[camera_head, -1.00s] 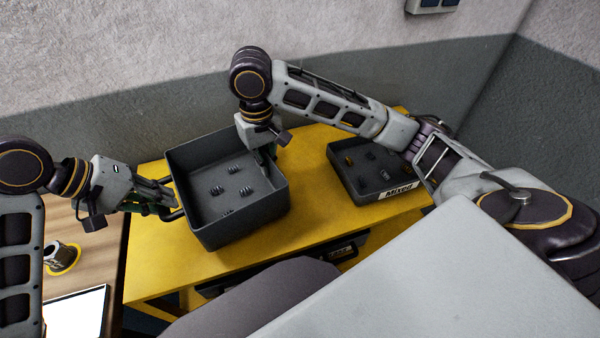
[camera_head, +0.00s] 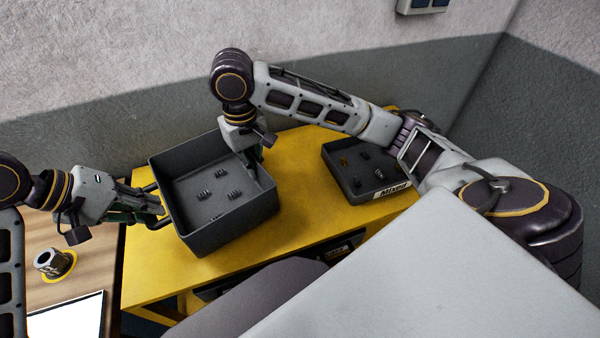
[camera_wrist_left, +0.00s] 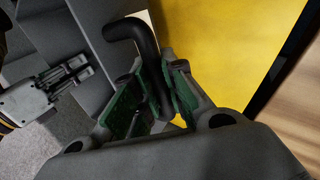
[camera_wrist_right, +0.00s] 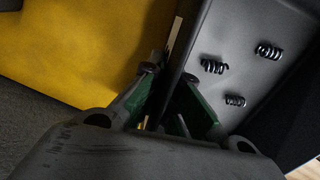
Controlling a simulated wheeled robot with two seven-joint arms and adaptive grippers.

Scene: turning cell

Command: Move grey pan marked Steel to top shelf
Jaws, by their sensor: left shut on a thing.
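A deep grey pan (camera_head: 232,228) with several small springs (camera_head: 205,173) inside is over the yellow bench top. No Steel label shows on its visible sides. My left gripper (camera_head: 150,204) is shut on the dark bar handle at the pan's left side; the handle (camera_wrist_left: 143,38) passes between the green pads in the left wrist view. My right gripper (camera_head: 254,163) reaches down at the pan's far right wall. In the right wrist view its fingers (camera_wrist_right: 168,85) lie one on each side of that wall, close against it. The top shelf is not in view.
A shallower grey pan marked Mixed (camera_head: 396,190) with several small parts stands to the right on the yellow bench (camera_head: 300,150). A wooden table (camera_head: 35,290) with a metal nut-like part (camera_head: 50,263) is at the left. A wall (camera_head: 100,130) rises behind the bench.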

